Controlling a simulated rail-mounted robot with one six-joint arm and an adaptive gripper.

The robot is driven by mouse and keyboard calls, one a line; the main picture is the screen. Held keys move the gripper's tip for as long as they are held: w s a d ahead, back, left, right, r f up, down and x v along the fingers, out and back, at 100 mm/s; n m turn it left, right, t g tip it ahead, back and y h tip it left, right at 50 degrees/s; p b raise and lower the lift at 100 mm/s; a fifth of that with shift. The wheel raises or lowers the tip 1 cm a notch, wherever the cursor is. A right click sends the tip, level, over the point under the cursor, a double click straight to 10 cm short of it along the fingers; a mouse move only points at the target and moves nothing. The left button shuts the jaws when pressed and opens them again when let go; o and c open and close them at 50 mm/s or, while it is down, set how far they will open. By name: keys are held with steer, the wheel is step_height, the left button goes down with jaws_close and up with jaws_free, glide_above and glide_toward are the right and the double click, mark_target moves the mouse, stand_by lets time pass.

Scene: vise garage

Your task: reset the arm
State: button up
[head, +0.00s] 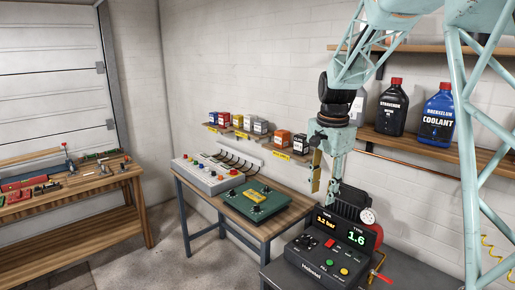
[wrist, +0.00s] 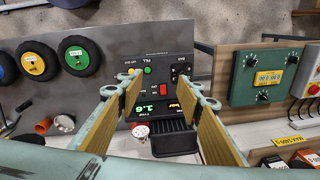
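My gripper (head: 323,182) hangs pointing down from my pale green arm in the head view, above and behind the black compressor box (head: 318,257). In the wrist view my gripper (wrist: 155,112) shows two fingers with tan pads set wide apart. It is open, with nothing held between the pads. Beyond the fingers, the box's panel (wrist: 155,75) shows a red switch, coloured buttons and a lit display. In the head view the display reads 3.2 bar and 1.6.
A wooden bench (head: 230,208) carries a grey control box (head: 207,176) and a green box (head: 257,200). Small boxes stand on a wall shelf (head: 273,151). Bottles (head: 392,108) stand on the right shelf. Wheels (wrist: 76,55) lie left of the panel in the wrist view.

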steer(key=s+r+n+t+b, duration=0.1)
steer(key=s+r+n, duration=0.3)
steer(key=s, duration=0.7)
steer(key=s+r+n, duration=0.2)
steer(key=s+r, duration=0.5)
steer(key=s, duration=0.5)
steer(key=s+f+n+t+b, duration=0.1)
steer(key=s+f+n, duration=0.1)
steer(key=s, duration=1.1)
steer(key=s+f+n+b, duration=0.1)
steer(key=s+n, duration=0.2)
steer(key=s, duration=1)
steer(key=shift+f+n+t, duration=0.35)
steer(key=shift+n+t, duration=0.05)
